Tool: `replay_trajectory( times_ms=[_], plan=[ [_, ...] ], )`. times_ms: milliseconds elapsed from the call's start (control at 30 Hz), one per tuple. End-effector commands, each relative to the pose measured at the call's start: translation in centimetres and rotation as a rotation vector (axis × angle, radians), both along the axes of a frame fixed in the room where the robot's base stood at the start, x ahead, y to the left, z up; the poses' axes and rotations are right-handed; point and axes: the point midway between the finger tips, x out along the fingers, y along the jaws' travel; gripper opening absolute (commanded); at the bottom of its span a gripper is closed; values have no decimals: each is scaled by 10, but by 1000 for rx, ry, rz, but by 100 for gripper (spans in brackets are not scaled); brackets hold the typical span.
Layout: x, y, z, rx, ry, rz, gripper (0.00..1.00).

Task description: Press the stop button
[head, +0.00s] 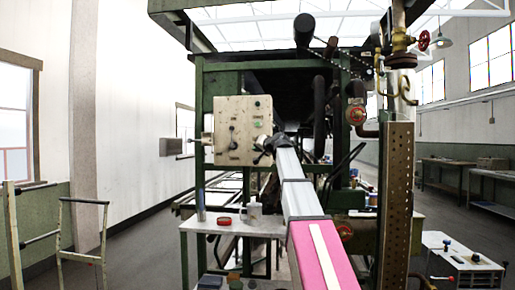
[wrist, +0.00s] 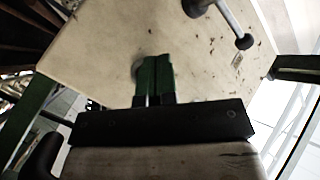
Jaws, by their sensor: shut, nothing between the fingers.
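I cannot make out which control is the stop button. My gripper (head: 263,150) is at the box's lower right and covers that part. In the wrist view my gripper (wrist: 153,60) is shut and empty, its green fingers together against the pale panel (wrist: 95,45).
A lever with a dark ball end (wrist: 244,42) stands out from the panel in the wrist view. A small table (head: 190,225) with a red piece and a mug is below the box.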

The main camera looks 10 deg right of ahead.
Motion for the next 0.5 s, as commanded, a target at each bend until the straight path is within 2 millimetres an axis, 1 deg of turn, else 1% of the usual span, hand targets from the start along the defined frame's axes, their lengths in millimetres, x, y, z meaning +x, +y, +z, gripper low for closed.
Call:
replay_trajectory(
  times_ms=[100, 500],
  plan=[
    [-11, 3, -1, 0, 0, 1, 0],
    [-42, 13, -1, -1, 0, 0, 0]
  ],
)
